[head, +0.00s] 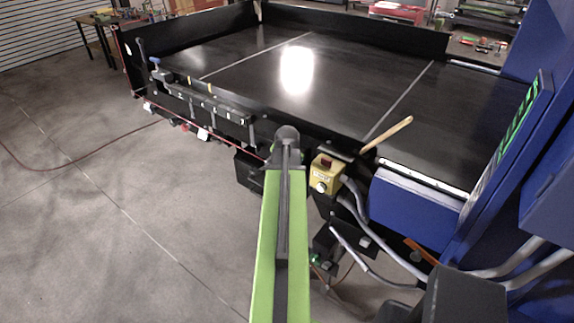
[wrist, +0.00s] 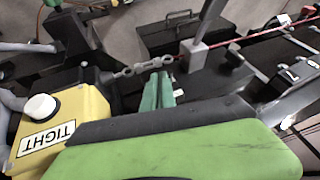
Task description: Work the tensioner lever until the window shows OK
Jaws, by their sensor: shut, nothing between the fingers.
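A yellow box (head: 326,175) stands at the conveyor's near side, just right of my arm. The wrist view shows this yellow box (wrist: 66,122) with a white round button and a white panel reading TIGHT. A grey lever-like piece (wrist: 195,52) stands on the dark housing near the red cord (wrist: 268,35). A metal turnbuckle (wrist: 143,68) lies left of it, in line with the cord. My gripper (wrist: 158,90) is shut and empty, just below the turnbuckle in the picture; contact cannot be told. My arm hides the gripper in the head view.
The black conveyor belt (head: 255,75) fills the back. A blue housing (head: 415,207) and grey conduits (head: 360,240) crowd the right. Open concrete floor (head: 130,230) lies to the left.

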